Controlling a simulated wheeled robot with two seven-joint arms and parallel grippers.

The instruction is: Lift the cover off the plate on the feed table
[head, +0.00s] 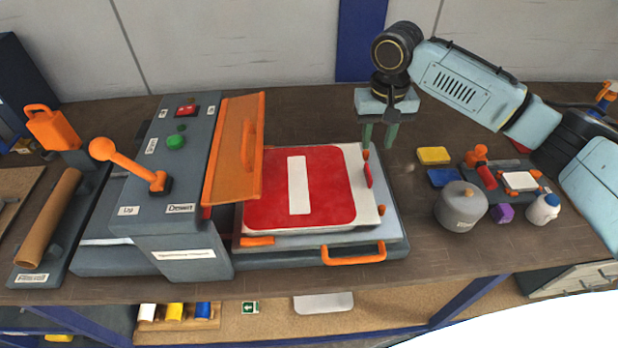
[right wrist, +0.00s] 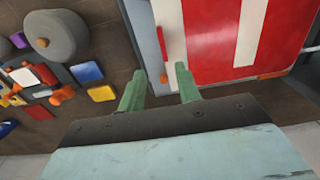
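A flat plate (head: 255,203) with a red rounded square and a white bar lies on the grey feed table (head: 310,245). A small red upright grip (head: 369,176) stands at its right edge; it also shows in the right wrist view (right wrist: 160,43). I cannot tell the cover apart from the plate. My right gripper (head: 378,136) points down just behind the plate's back right corner. Its two green fingers are apart with nothing between them, as the right wrist view (right wrist: 160,88) also shows. My left gripper is not in view.
A tilted orange guard (head: 232,150) and a grey machine box (head: 165,190) stand left of the plate. A grey round pot (head: 460,207), yellow block (head: 433,155), blue block (head: 443,177) and white bottle (head: 543,209) stand at right. Bare bench lies between.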

